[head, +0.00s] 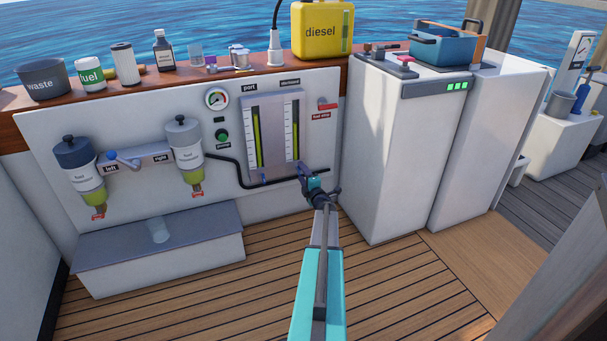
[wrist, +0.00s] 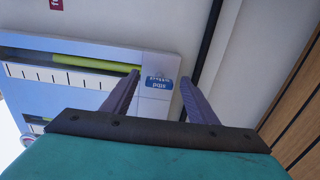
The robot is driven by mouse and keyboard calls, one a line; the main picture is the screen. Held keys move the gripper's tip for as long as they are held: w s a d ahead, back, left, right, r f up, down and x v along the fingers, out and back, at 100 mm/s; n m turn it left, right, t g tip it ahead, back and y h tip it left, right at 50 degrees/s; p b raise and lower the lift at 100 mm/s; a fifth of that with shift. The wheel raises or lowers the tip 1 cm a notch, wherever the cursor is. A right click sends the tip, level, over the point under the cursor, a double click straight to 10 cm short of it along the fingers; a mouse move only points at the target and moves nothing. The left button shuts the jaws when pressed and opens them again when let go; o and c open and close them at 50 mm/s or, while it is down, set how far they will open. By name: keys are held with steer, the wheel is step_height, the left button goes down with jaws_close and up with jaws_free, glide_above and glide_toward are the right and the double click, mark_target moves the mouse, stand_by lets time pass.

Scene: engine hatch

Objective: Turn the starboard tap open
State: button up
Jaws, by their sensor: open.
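The gauge panel (head: 273,135) on the white wall has two sight tubes, labelled port and starboard. A small blue tap (head: 263,179) sits under the port tube. My gripper (head: 313,174) is just in front of the panel's lower right corner, below the starboard tube (head: 295,132), and hides the starboard tap there in the head view. In the wrist view my gripper (wrist: 160,77) is open. Contact cannot be told.
A black hose (head: 232,178) runs along the wall below the panel. A red fuel stop lever (head: 327,104) is above right of my gripper. A white cabinet (head: 390,150) stands close on the right. The wooden deck (head: 260,270) is clear.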

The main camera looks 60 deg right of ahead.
steer(key=p+v, duration=0.4)
steer(key=v, duration=0.9)
steer(key=shift+s, duration=0.3)
